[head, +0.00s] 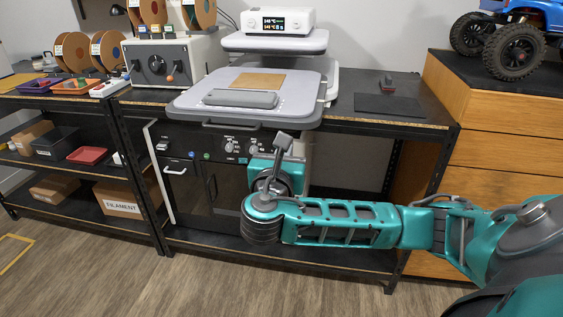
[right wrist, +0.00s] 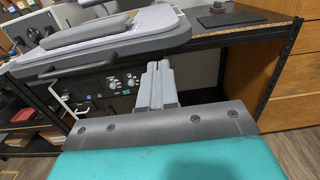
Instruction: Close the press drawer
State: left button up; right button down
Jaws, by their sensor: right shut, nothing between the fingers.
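The heat press (head: 276,42) stands on the black workbench with a white control box on top. Its grey press drawer (head: 190,102) is pulled out and overhangs the bench's front edge. A dark handle (head: 231,124) runs along its front. A brown sheet and a grey padded block lie on the drawer. My right gripper (head: 283,142) is shut and empty, just below the drawer's front right part in the picture. In the right wrist view its fingers (right wrist: 157,80) show below the drawer's edge (right wrist: 130,46); I cannot tell whether they touch. My left gripper is not in view.
Under the bench is a black cabinet with knobs (head: 232,147). A dark mat (head: 400,106) and a small reddish device (head: 387,82) lie on the bench at right. Wooden drawers (head: 505,110) carry a blue crawler. Spools and a grey crank box (head: 165,62) stand left.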

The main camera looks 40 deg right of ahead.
aim_at(293, 127)
jog(key=x, duration=0.6)
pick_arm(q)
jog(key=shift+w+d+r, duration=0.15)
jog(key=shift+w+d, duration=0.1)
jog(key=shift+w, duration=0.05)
pick_arm(e)
jog(key=shift+w+d, duration=0.4)
